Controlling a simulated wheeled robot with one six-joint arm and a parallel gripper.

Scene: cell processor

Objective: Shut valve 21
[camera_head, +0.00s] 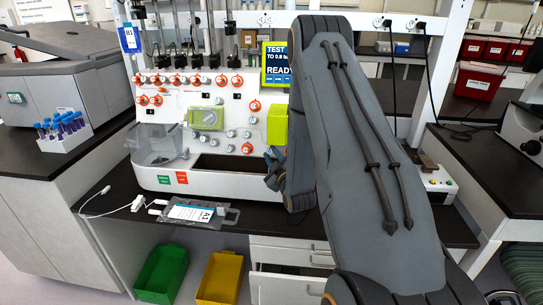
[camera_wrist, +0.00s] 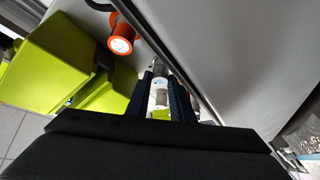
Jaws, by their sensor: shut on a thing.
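The white cell processor panel (camera_head: 222,120) carries several orange-handled valves, among them one at the right (camera_head: 255,106) and one lower down (camera_head: 247,148). Their numbers are too small to read, so I cannot tell which is valve 21. My gripper (camera_head: 272,166) is at the panel's lower right, partly hidden by my arm. In the wrist view, my gripper's dark fingers (camera_wrist: 161,90) are shut on a white and silver knob-like piece (camera_wrist: 161,97) with a small blue mark. An orange valve (camera_wrist: 122,40) shows up and left of the fingers, apart from them.
A yellow-green box (camera_head: 277,124) is beside my gripper; yellow-green parts also fill the left of the wrist view (camera_wrist: 65,65). A labelled pouch (camera_head: 198,212) lies on the black counter. Green (camera_head: 162,274) and yellow (camera_head: 220,278) bins stand on the floor below.

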